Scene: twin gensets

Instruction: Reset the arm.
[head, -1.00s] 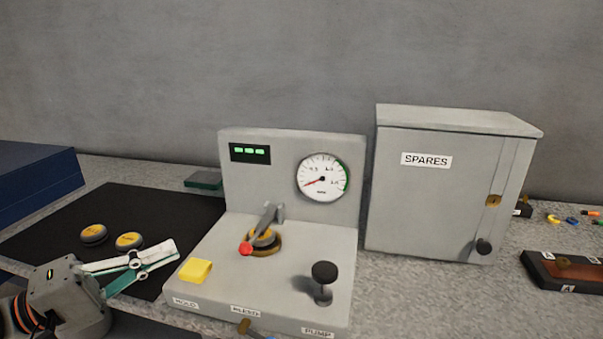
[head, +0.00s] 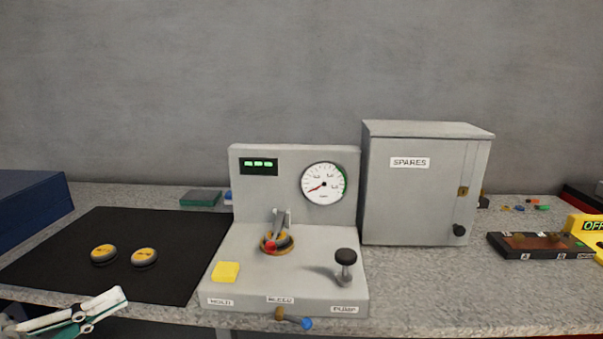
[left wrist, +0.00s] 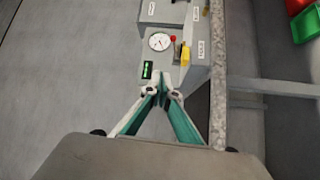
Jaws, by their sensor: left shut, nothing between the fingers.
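My left gripper (head: 98,311) shows at the lower left of the head view, at the front edge of the bench. Its white and teal fingers are shut with nothing between them. It is apart from the grey test stand (head: 225,296). In the left wrist view the closed fingertips (left wrist: 162,82) point toward the stand, with its gauge (left wrist: 160,41) and green display beyond. My right gripper is in neither view.
The stand carries a red-tipped lever (head: 270,246), a yellow block (head: 226,271) and a black pump knob (head: 345,257). Two yellow-topped discs (head: 104,254) lie on a black mat (head: 60,270). A SPARES cabinet (head: 410,200) stands to the right. Bare bench lies before the cabinet.

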